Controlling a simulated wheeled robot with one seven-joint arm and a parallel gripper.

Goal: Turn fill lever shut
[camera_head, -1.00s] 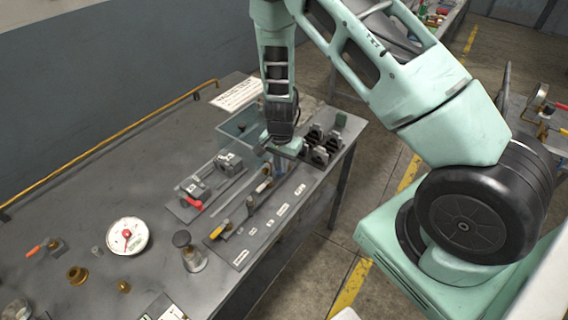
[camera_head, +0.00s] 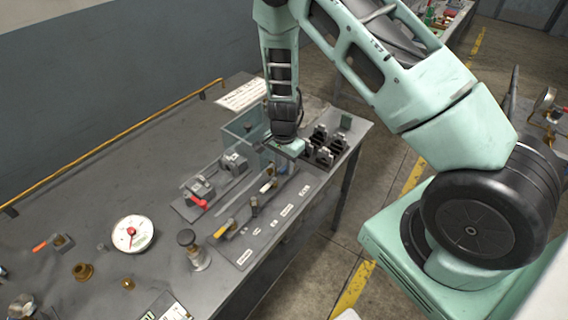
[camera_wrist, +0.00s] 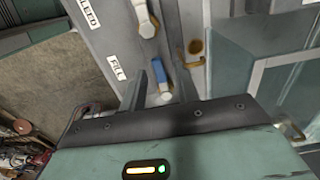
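The fill lever has a blue handle (camera_wrist: 160,76), seen in the wrist view beside the white FILL label (camera_wrist: 117,68). My gripper (camera_wrist: 161,88) is open, with one dark finger on each side of the blue handle. I cannot tell whether either finger touches it. In the head view my gripper (camera_head: 283,153) is low over the far right end of the labelled valve panel (camera_head: 246,252).
A white-handled lever (camera_wrist: 147,20) and a brass fitting (camera_wrist: 195,47) sit close to the blue one. A clear-walled tank (camera_head: 238,134) and black clamp-like parts (camera_head: 322,146) stand near my gripper. A gauge (camera_head: 133,233) lies further left on the bench.

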